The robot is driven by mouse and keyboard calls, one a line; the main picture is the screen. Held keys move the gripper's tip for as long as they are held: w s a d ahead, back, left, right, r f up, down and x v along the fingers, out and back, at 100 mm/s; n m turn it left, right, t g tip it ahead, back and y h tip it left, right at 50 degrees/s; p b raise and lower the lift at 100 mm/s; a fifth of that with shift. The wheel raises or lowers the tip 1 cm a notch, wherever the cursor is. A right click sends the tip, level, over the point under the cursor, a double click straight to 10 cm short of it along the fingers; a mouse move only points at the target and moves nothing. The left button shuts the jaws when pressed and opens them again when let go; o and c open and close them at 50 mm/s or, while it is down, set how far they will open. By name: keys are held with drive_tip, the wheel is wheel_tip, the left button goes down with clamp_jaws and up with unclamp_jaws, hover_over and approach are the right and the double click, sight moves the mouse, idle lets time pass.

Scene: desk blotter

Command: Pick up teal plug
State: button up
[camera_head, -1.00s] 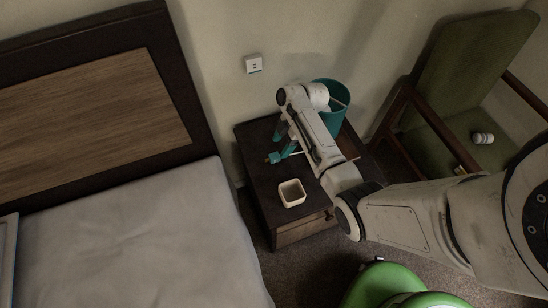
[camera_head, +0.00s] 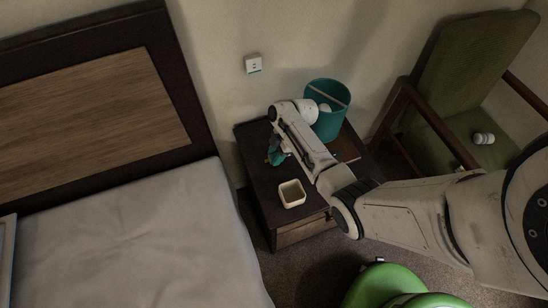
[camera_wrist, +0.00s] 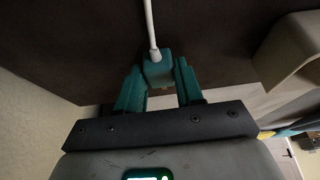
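The teal plug (camera_wrist: 158,70) lies between the two teal fingers of my gripper (camera_wrist: 159,82) in the wrist view, its white cable running up the picture. The fingers flank the plug closely. I cannot tell whether they press on it or leave a small gap. In the head view my gripper (camera_head: 275,154) is low over the left part of the dark bedside table (camera_head: 263,182). My arm and the similar teal colour make the plug hard to separate from the fingers there. Whether the plug touches the tabletop is unclear.
A cream square cup (camera_head: 291,194) stands near the table's front; a cream edge also shows at right in the wrist view (camera_wrist: 290,45). A teal bin (camera_head: 328,92) is behind my arm. A wall socket (camera_head: 253,64), bed (camera_head: 120,235) and green chair (camera_head: 460,75) surround the table.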

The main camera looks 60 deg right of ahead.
clamp_jaws()
drive_tip(key=shift+r, duration=0.1)
